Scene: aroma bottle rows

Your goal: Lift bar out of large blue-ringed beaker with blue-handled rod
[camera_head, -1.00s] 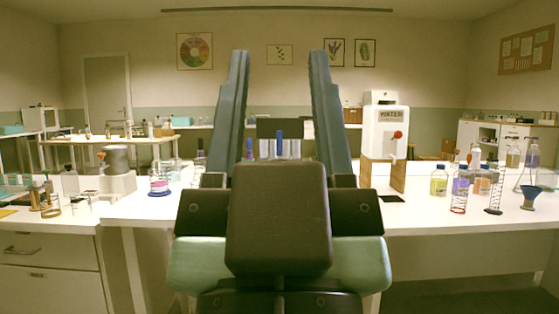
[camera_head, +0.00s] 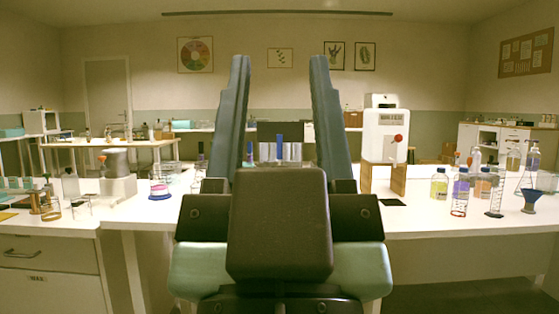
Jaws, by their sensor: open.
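My gripper (camera_head: 279,62) is raised in the middle of the view, open, with its two long grey fingers wide apart and nothing between them. A blue upright handle (camera_head: 279,143), seemingly the blue-handled rod, shows through the gap, farther back in front of a dark panel. Its lower part is hidden behind my gripper body. A small clear vessel with a blue ring at its base (camera_head: 159,196), possibly the large blue-ringed beaker, stands on the white table left of my gripper. A pinkish band shows on it. I cannot make out a bar in it.
A white dispenser (camera_head: 386,135) on wooden supports stands to the right. Bottles with yellow (camera_head: 439,184) and purple (camera_head: 460,188) liquid, cylinders and a blue funnel (camera_head: 530,200) crowd the right end. A grey-white device (camera_head: 117,178) stands left.

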